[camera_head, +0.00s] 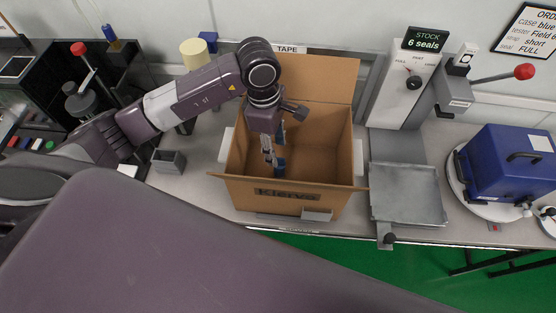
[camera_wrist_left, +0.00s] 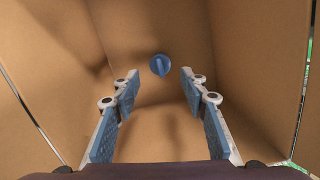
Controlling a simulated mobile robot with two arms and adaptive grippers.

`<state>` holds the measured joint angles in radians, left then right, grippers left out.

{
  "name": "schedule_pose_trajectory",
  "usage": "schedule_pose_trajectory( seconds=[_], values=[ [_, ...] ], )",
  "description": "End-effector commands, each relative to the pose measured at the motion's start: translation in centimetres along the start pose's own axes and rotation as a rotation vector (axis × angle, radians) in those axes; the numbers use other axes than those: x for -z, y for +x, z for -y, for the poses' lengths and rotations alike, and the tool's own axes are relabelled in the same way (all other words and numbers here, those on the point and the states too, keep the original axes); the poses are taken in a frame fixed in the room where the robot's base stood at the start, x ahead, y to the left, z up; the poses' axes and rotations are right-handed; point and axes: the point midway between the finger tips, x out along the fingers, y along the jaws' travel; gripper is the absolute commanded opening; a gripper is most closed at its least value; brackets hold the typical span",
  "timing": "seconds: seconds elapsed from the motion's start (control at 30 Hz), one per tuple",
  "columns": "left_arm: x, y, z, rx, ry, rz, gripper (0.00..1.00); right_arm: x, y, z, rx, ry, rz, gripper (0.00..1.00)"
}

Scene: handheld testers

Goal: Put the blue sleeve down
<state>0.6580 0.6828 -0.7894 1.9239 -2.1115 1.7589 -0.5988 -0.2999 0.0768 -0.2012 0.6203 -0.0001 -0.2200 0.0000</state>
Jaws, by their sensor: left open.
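My left gripper (camera_head: 273,162) reaches down into the open cardboard box (camera_head: 320,135) from above. Its two blue-padded fingers stand wide apart in the left wrist view, with nothing between the pads. A small round blue piece (camera_wrist_left: 160,65), which looks like the blue sleeve, lies deeper in the box, beyond the fingertips and apart from them. In the head view I cannot tell it from the blue finger pads. My right gripper is not in view.
The box walls and raised flaps surround the left gripper. Right of the box are a grey metal plate (camera_head: 408,195), a lever press (camera_head: 405,85) with a red knob, and a blue case (camera_head: 505,165) on a round stand. A small grey bin (camera_head: 168,162) stands left.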

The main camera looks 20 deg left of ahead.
Motion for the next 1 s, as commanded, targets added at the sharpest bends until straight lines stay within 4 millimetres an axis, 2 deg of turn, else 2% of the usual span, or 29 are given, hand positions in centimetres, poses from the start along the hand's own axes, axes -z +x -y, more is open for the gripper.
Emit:
schedule_pose_trajectory(
  seconds=[0.1, 0.3, 0.83, 0.93, 1.0],
  values=[
    [0.1, -1.8, -0.1, -0.005, 0.0, -0.001, 0.4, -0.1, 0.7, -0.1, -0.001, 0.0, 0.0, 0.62],
    [0.0, -3.3, 0.0, 0.0, 0.0, -0.001, 0.4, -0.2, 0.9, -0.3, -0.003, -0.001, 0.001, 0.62],
    [0.0, -3.5, 0.1, 0.001, 0.0, 0.0, 0.4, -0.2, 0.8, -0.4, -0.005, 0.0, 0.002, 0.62],
    [-1.0, -3.8, 0.3, 0.015, 0.003, 0.04, 0.4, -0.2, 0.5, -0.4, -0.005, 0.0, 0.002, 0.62],
    [-2.9, -4.4, 0.9, 0.043, 0.008, 0.118, 0.4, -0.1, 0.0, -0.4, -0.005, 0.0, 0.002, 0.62]
  ],
)
